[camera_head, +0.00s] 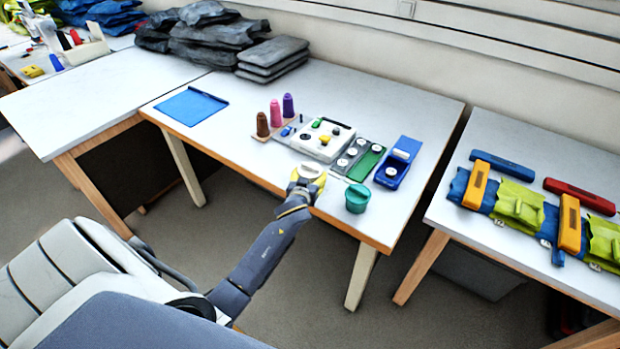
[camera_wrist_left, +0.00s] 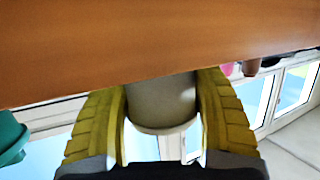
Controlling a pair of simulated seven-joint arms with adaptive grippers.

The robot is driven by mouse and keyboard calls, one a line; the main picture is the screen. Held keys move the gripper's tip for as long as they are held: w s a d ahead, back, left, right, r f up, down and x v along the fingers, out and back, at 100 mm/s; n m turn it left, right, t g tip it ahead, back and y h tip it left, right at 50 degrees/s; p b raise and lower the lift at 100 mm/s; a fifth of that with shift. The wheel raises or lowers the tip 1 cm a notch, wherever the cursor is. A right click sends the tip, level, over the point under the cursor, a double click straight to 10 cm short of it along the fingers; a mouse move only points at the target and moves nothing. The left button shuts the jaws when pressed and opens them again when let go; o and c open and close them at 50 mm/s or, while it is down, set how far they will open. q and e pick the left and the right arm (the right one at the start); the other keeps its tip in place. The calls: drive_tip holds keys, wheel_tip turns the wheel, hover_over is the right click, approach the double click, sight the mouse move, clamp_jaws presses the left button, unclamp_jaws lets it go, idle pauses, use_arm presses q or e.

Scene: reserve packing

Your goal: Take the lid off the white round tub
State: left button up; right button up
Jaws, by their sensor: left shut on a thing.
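My left gripper (camera_head: 306,180) is at the front edge of the middle table, with its yellow fingers around a white round tub (camera_head: 311,168). In the left wrist view, which looks upside down, the yellow fingers (camera_wrist_left: 162,125) are on both sides of the white round tub (camera_wrist_left: 160,98), and the gripper is shut on it. A rim shows at the tub's end nearer the gripper. I cannot tell whether the lid is on, or whether the tub rests on the table. My right gripper is not in view.
A teal tub (camera_head: 357,198) stands close by on the right. Behind are a white tray (camera_head: 318,139), a green-and-grey tray (camera_head: 365,163), a blue box (camera_head: 398,163) and brown (camera_head: 262,124), pink and purple cones. A blue mat (camera_head: 191,106) lies left; table between is clear.

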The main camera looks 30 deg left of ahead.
sight(310, 165)
use_arm(q)
drive_tip(key=shift+r, duration=0.15)
wheel_tip(310, 165, up, 20)
idle(0.7)
